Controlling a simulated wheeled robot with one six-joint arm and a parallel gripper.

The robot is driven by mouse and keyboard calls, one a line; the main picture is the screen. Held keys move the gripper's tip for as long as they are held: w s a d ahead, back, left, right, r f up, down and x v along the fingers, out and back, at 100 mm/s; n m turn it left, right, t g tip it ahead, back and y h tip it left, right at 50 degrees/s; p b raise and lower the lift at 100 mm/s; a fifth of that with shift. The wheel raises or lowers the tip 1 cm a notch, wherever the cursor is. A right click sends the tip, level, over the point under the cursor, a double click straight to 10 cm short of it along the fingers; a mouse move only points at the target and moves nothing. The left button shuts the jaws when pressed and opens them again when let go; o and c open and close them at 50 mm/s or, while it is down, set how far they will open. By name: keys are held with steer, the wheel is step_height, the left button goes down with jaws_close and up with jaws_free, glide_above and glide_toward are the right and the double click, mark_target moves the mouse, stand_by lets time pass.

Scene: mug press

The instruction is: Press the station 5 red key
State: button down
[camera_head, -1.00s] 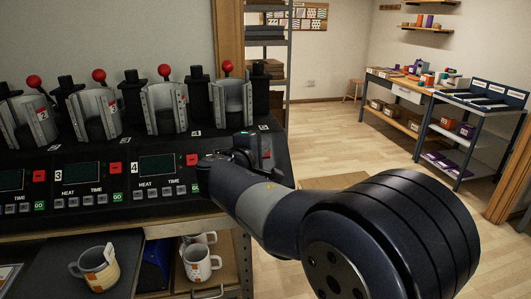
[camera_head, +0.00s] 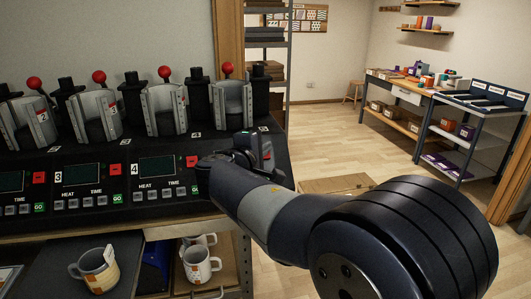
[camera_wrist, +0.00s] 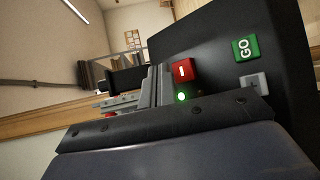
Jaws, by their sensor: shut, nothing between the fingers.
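The station 5 press (camera_head: 231,102), with a red-knobbed lever, stands at the right end of the row. My arm hides most of its panel in the head view. In the wrist view a red key (camera_wrist: 181,71) with a white dash shows clearly, with a lit green light (camera_wrist: 181,97) beside it. A green GO key (camera_wrist: 246,48) and a grey key (camera_wrist: 254,83) lie to its right. My gripper (camera_head: 262,148) is shut and empty, at the right end of the panel row. Its fingertips and any contact with the key are not clear.
Station 4's panel (camera_head: 157,172) with its own red key lies just left of my gripper. Mugs (camera_head: 198,264) stand on the shelf below.

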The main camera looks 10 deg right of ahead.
steer(key=shift+s+r, duration=0.2)
steer(key=shift+s, duration=0.05)
steer(key=s+r+p, duration=0.1)
steer(key=s+r, duration=0.3)
steer(key=shift+s, duration=0.25)
stand_by(0.4)
steer(key=shift+a+r, duration=0.1)
steer(key=shift+a, duration=0.05)
stand_by(2.0)
